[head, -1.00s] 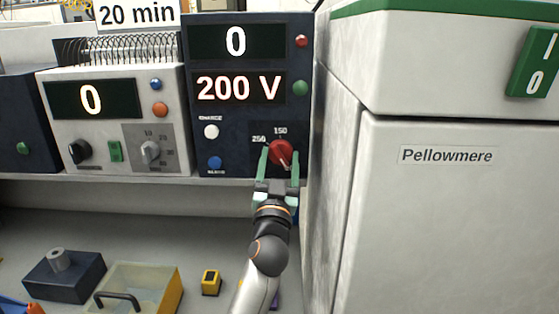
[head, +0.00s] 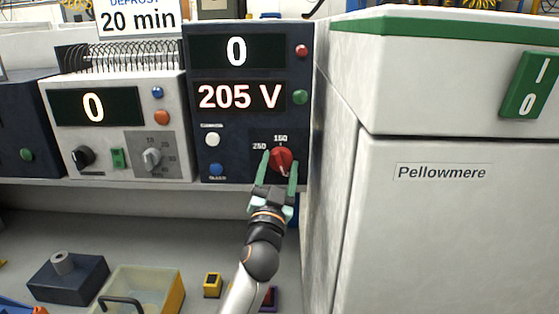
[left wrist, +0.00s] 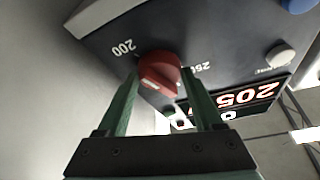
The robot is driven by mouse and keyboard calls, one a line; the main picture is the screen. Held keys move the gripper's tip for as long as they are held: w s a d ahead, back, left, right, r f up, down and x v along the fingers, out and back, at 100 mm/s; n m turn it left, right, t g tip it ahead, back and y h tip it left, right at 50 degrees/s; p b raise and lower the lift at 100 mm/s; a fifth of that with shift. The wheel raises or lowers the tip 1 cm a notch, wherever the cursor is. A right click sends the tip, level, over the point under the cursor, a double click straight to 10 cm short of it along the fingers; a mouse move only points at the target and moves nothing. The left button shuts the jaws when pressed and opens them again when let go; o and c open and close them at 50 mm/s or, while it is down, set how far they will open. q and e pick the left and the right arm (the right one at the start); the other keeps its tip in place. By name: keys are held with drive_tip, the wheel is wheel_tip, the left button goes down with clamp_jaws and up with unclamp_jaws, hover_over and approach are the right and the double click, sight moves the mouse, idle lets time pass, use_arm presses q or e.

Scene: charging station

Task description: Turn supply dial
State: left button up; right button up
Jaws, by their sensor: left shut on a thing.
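The red supply dial (head: 281,160) sits low on the right of the dark blue supply unit (head: 220,115), with scale marks 250 and 150 showing beside it. The unit's upper display (head: 237,51) reads 0 and its lower display (head: 238,96) reads 205 V. My left gripper (head: 278,165) is shut on the dial, one green finger on each side. In the left wrist view the red dial (left wrist: 160,72) stands between the fingers, with a white pointer mark on it and the mark 200 to its left. My right gripper is not in view.
A tall white cabinet (head: 440,240) labelled Pellowmere stands close on the right. A white unit (head: 120,110) with a grey knob stands left of the supply unit.

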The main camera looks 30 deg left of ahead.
use_arm(q)
drive_tip(key=m+h+p, duration=0.1)
drive_tip(key=m, duration=0.2)
drive_tip(key=shift+r, duration=0.15)
drive_tip(key=shift+s+m+h, duration=0.1)
drive_tip(key=shift+m+h, duration=0.7)
drive_tip(key=shift+m, duration=0.2)
drive_tip(key=o, duration=1.4)
drive_tip(key=shift+c, duration=0.2)
drive_tip(key=shift+f, duration=0.2)
